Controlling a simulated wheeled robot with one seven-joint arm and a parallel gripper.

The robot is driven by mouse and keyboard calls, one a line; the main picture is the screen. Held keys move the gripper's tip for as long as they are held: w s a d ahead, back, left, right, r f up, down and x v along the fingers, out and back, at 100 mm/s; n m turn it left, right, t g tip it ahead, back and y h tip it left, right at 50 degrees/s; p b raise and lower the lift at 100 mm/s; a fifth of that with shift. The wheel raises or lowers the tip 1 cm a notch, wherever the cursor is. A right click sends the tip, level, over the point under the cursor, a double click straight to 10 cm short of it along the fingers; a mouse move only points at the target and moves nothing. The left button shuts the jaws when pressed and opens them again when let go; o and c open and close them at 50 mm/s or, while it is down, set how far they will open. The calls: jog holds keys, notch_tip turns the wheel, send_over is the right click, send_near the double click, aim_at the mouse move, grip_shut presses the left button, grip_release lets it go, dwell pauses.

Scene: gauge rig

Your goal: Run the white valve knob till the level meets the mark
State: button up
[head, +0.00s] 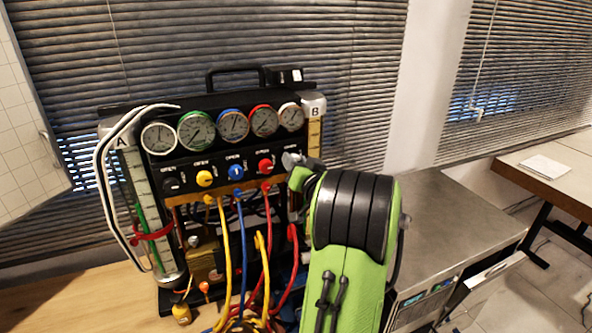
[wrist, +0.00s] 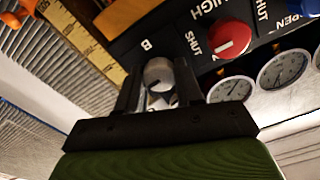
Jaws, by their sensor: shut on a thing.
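The white valve knob (wrist: 158,74) sits at the end of the knob row, beside the red knob, in the wrist view. My gripper (wrist: 159,88) is shut on it, one finger on each side. In the head view my gripper (head: 298,165) reaches the right end of the panel and hides the white knob. The rig (head: 220,155) has a clear tube (head: 143,190) marked A at left, with green in it and a red clamp (head: 152,232) around it. Column B (head: 314,135) at right has a yellow scale, its lower part hidden by my arm. I cannot make out the level against a mark.
Black, yellow (head: 204,179), blue (head: 236,172) and red (head: 265,165) knobs line the panel below several round gauges (head: 233,126). Coloured hoses (head: 241,250) hang in front. A grey-topped cabinet (head: 455,225) stands close at right, with a desk (head: 560,168) beyond.

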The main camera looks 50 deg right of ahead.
jog(key=shift+m, duration=0.6)
jog(key=o, duration=1)
jog(key=shift+o, duration=0.2)
jog(key=shift+s, duration=0.15)
jog(key=b+v, duration=0.6)
jog(key=v, duration=0.9)
jog(key=shift+s+a, duration=0.2)
